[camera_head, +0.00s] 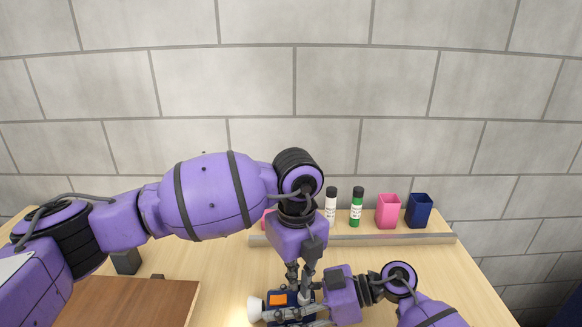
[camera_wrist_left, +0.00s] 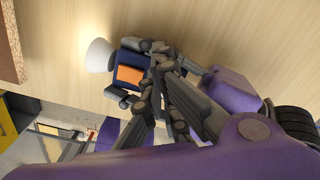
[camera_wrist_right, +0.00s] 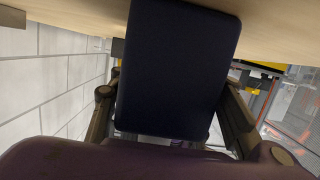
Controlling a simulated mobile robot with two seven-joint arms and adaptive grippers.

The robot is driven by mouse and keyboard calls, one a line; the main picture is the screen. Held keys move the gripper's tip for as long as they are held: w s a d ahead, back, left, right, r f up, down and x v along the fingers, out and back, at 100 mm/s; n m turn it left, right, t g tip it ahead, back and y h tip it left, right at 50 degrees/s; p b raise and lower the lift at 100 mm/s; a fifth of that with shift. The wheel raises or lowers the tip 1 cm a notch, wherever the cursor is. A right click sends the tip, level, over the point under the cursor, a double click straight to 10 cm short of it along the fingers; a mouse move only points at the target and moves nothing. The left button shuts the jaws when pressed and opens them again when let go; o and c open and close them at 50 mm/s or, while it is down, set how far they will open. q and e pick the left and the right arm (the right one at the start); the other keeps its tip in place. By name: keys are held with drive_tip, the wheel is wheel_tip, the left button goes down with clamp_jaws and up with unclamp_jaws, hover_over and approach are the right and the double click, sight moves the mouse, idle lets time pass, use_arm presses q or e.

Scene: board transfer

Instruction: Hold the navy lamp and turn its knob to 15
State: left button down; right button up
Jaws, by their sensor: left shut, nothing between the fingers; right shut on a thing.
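The navy lamp (camera_head: 283,314) has a white cone-shaped head (camera_head: 255,309) pointing left and an orange panel (camera_head: 278,299). In the left wrist view the navy body (camera_wrist_left: 131,57), orange panel (camera_wrist_left: 130,75) and white head (camera_wrist_left: 98,56) show again. My right gripper (camera_head: 312,306) is shut on the lamp from the right; in the right wrist view the navy body (camera_wrist_right: 180,70) fills the space between its fingers. My left gripper (camera_head: 299,290) points down at the lamp, shut and empty, its tips close to the body. I cannot make out the knob or its setting; the fingers cover that part.
A brown board (camera_head: 125,302) lies at the left. The light wood table is clear at the right.

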use_arm(q)
drive_tip(key=shift+s+a+f, duration=0.1)
drive_tip(key=shift+a+f, duration=0.05)
drive_tip(key=shift+f, duration=0.3)
drive_tip(key=shift+s+f, duration=0.1)
drive_tip(key=shift+f, duration=0.05)
drive_tip(key=shift+s, duration=0.15)
drive_tip(key=shift+d, duration=0.6)
idle(0.3)
drive_tip(key=shift+w, duration=0.3)
drive_tip(key=shift+w+a, duration=0.15)
drive_tip(key=shift+w, duration=0.15)
wheel_tip(320, 180, up, 7)
drive_tip(key=shift+w+f, duration=0.15)
drive_tip(key=shift+f, duration=0.05)
idle(0.3)
